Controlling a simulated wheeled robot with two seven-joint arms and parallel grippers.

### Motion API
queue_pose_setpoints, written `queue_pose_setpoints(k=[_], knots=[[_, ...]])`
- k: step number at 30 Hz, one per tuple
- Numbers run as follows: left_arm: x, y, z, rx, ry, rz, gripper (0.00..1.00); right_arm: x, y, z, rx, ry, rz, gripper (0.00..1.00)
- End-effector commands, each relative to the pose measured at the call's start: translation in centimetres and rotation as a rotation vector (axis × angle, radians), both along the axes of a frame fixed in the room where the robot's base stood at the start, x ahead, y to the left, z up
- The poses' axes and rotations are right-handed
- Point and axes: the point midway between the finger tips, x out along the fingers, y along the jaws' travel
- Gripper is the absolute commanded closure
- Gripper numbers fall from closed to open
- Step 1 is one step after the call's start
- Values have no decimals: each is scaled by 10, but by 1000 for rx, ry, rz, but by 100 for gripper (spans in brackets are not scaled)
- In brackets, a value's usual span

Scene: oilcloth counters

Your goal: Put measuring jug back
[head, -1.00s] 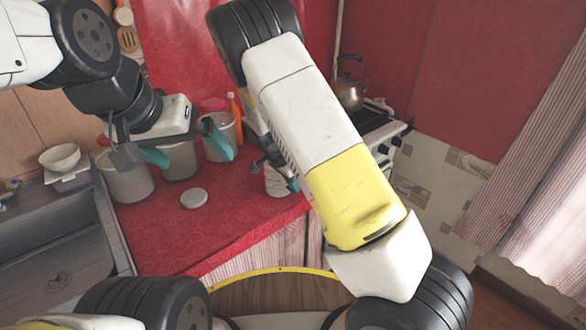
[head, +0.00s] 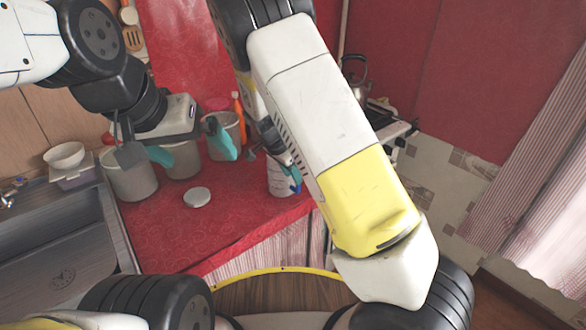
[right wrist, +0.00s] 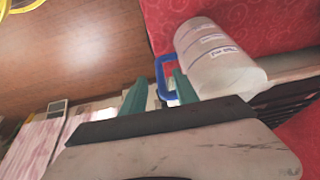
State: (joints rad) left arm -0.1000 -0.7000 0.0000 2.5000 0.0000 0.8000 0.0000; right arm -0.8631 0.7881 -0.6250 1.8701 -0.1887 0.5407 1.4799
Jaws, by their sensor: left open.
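The measuring jug (head: 280,181) is a whitish cylinder with a blue handle, near the right front edge of the red counter. It also shows in the right wrist view (right wrist: 222,62), with printed marks on its side. My right gripper (right wrist: 160,82) is open, its teal fingers on either side of the blue handle (right wrist: 161,76); I cannot tell whether they touch it. In the head view the right gripper (head: 286,160) is mostly hidden behind my right forearm. My left gripper (head: 190,148) is open and empty, above the counter near the grey canisters.
Several grey canisters (head: 130,178) stand along the counter's back. A round grey lid (head: 197,197) lies on the red counter (head: 165,232). An orange bottle (head: 239,114) stands behind. A kettle (head: 356,80) sits on the stove at right. The sink (head: 55,235) is at left.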

Motion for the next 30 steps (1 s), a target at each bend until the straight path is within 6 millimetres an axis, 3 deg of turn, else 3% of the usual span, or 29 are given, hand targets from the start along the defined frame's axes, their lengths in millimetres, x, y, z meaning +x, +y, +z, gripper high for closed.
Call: queue_pose_setpoints(k=[6,12,17,23,30], knots=[[0,0,0,0,0,0,0,-11,14,41,2,-1,2,64],[0,0,0,0,0,0,0,-16,19,60,3,1,0,64],[0,0,0,0,0,0,0,-27,8,76,55,35,29,64],[0,0,0,0,0,0,0,-68,-25,123,220,93,192,64],[0,0,0,0,0,0,0,-133,-63,192,339,27,483,64]])
